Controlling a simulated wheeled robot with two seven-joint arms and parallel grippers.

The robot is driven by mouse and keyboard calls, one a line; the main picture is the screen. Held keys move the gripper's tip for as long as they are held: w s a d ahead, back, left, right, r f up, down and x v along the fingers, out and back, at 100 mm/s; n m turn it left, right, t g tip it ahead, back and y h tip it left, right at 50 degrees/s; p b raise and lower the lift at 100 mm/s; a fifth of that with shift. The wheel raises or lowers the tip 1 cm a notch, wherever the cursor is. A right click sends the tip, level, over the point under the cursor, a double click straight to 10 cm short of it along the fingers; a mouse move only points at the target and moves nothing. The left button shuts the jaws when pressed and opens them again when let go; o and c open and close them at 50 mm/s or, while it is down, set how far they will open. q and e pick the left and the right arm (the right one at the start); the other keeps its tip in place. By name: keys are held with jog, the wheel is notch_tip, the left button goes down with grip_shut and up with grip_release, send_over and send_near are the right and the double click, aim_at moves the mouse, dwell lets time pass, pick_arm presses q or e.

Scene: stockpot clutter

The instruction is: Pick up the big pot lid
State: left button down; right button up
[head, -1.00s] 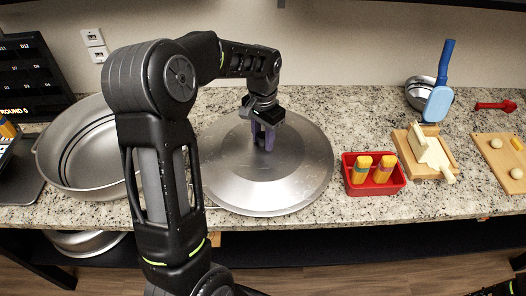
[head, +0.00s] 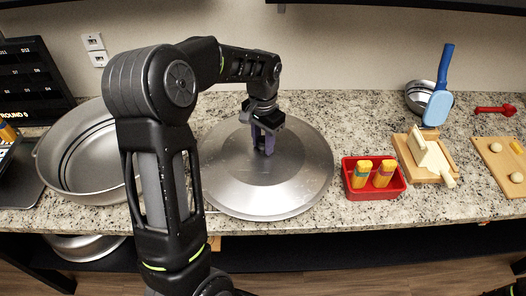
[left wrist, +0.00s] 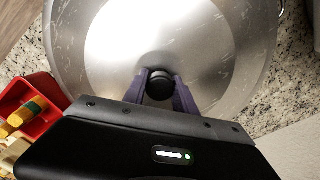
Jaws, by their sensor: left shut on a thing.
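The big pot lid (head: 290,185) is a wide round silver metal disc on the granite counter. It also fills most of the left wrist view (left wrist: 115,40), where its round black knob (left wrist: 159,85) sits at the centre. My left gripper (head: 265,146) is over the middle of the lid, pointing down. Its purple fingers (left wrist: 165,92) are shut on the knob, one on each side. In the head view the fingers hide the knob. I cannot tell whether the lid's rim is clear of the counter. My right gripper is not clearly visible.
A big grey pot (head: 70,180) stands left of the lid, partly behind my left arm. A red bin (head: 398,186) with two yellow-topped shakers is close on the right. Further right are a wooden board (head: 415,172), a blue utensil (head: 439,100) and a metal bowl (head: 416,97).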

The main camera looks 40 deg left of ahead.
pick_arm(q)
jog(key=shift+r, duration=0.1)
notch_tip(320, 180, up, 10)
jog(key=shift+f+b, duration=0.1)
jog(key=shift+b, duration=0.65)
